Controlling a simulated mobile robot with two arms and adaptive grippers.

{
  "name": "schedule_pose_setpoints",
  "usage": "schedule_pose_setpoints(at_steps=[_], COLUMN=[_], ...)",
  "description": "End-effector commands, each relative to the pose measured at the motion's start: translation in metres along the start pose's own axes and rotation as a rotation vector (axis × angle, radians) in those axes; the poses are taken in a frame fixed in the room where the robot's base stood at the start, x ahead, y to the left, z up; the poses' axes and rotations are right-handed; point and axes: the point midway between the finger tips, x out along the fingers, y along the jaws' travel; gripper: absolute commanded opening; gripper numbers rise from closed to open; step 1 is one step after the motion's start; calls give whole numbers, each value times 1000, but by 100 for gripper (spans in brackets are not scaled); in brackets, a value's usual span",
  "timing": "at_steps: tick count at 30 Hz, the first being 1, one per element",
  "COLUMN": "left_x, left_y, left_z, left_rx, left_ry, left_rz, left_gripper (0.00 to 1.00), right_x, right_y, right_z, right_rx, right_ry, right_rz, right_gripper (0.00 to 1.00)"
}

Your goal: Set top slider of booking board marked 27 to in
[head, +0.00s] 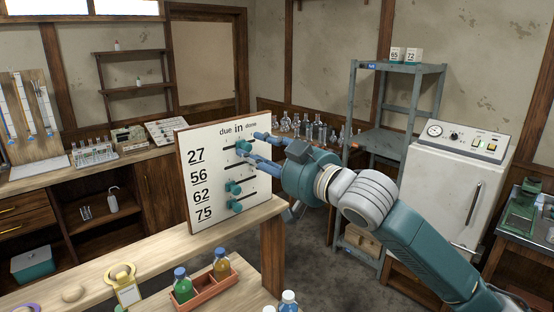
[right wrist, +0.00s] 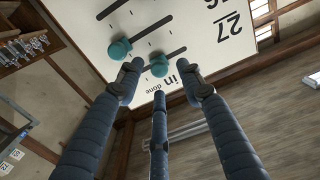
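The booking board (head: 208,150) stands upright on the wooden counter, with rows 27, 56, 62 and 75 under "due in done". The teal top slider (head: 243,146) is on row 27; in the right wrist view the slider (right wrist: 158,66) sits around "in" or between "in" and "done", exact stop unclear. My right gripper (head: 260,150) is at the board's right side. In the right wrist view its three fingers (right wrist: 160,85) are spread, with the top slider in the gap beyond the tips, no clear contact. My left gripper is out of view.
The row 56 slider (right wrist: 120,48) is close to one fingertip. Sliders 62 (head: 232,187) and 75 (head: 237,206) sit lower. A red-brown bottle rack (head: 207,296) stands on the front counter. A grey shelf (head: 398,67) and white oven (head: 450,185) stand to the right.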

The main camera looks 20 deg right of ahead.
Motion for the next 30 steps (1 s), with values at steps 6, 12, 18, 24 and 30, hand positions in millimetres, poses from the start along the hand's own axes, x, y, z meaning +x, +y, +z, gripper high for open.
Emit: schedule_pose_setpoints(at_steps=[6,12,18,24,30], left_x=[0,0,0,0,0], left_y=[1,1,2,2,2], left_z=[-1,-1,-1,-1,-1], left_rx=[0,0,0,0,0], left_ry=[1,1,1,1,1], left_rz=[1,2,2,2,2], left_gripper=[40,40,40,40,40], right_x=[-50,-82,-92,-93,-93], right_y=[0,1,0,0,0], right_z=[1,1,-1,-1,-1], right_rx=[-6,-2,-1,-1,-1], right_ry=[-3,-1,2,3,3], right_rz=[2,3,0,0,0], right_gripper=[37,37,37,37,37])
